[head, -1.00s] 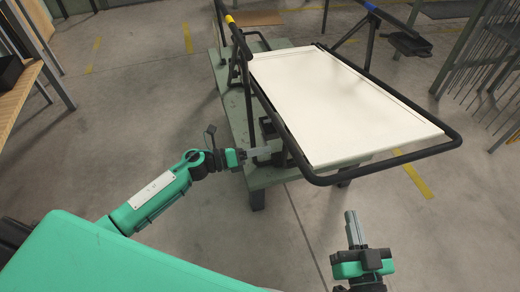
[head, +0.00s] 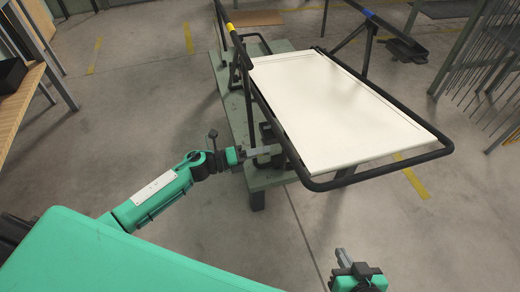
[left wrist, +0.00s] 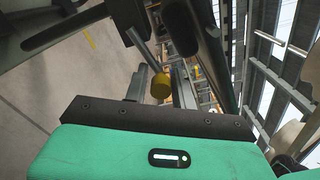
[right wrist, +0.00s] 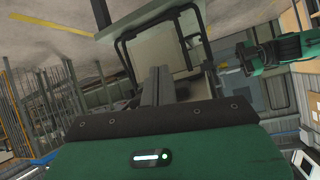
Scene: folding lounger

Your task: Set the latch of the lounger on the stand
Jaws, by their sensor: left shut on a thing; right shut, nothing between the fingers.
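The lounger (head: 340,110) has a white panel in a black tube frame and rests on the green stand (head: 232,112). My left gripper (head: 266,151) is at the lounger's near left side, below the frame tube. In the left wrist view, a thin rod with a yellow knob (left wrist: 161,87), apparently the latch, runs between the fingers, and the gripper is shut on it. The latch is too small to make out in the head view. My right gripper (head: 343,258) is shut and empty, low in front of the lounger and apart from it. Its fingers also show in the right wrist view (right wrist: 154,88).
A wooden shelf (head: 22,98) stands at the left. A rack of thin metal rods (head: 485,75) stands at the right. The grey floor (head: 420,230) is clear around the lounger's near end.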

